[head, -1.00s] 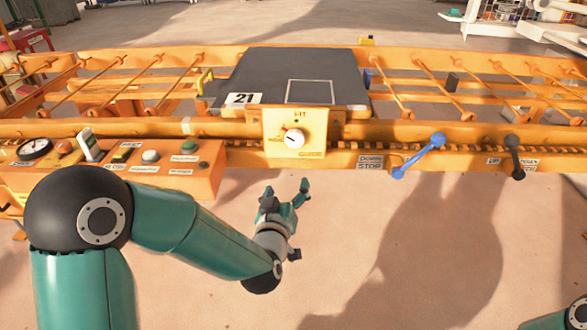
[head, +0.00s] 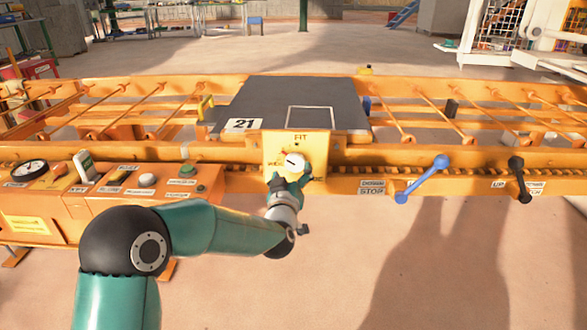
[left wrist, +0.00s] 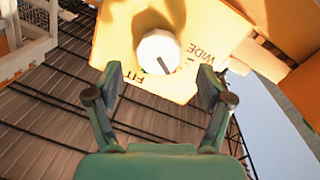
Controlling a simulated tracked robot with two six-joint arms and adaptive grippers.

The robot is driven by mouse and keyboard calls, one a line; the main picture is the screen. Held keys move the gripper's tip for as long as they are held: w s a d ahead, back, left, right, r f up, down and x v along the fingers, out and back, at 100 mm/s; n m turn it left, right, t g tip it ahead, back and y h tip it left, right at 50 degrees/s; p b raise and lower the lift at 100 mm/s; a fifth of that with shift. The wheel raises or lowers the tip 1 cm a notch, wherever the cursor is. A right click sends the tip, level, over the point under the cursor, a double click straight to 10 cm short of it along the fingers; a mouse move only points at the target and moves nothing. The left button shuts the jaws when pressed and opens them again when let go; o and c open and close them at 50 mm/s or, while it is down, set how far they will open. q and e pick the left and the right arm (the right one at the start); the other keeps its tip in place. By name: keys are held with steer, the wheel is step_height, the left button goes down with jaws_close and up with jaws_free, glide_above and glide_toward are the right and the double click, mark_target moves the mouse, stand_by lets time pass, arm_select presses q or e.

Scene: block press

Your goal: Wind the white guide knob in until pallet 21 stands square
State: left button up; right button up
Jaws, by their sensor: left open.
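The white guide knob (head: 294,162) sits on a yellow plate (head: 312,143) on the front rail. In the left wrist view the knob (left wrist: 158,52) carries a dark pointer line, with the words FIT and WIDE on the plate around it. My left gripper (head: 291,178) is open just below the knob in the head view. In the left wrist view its two fingers (left wrist: 160,82) stand apart, with the knob ahead between and beyond their tips. Pallet 21 (head: 262,100), a dark slab with a white number label, lies on the conveyor behind the plate, looking slightly skewed. My right gripper is not in view.
A control box (head: 100,200) with a gauge and several buttons is at left. A blue lever (head: 422,180) and a black lever (head: 519,180) stand on the rail at right. The floor (head: 430,270) in front is clear.

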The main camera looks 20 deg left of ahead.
mark_target(294, 165)
arm_select(q)
steer(key=shift+w+a, duration=0.2)
steer(key=shift+w, duration=0.75)
steer(key=shift+w+a, duration=0.15)
steer(key=shift+w, duration=0.75)
steer(key=c, duration=1.2)
steer(key=shift+o, duration=0.2)
steer(key=shift+r+m+p, duration=0.2)
steer(key=shift+m+p, duration=0.3)
steer(key=shift+f+m+p, duration=0.1)
steer(key=shift+m+p, duration=0.6)
steer(key=shift+m, duration=0.3)
steer(key=shift+f, duration=0.1)
steer(key=o, duration=1.2)
steer(key=shift+c, duration=0.2)
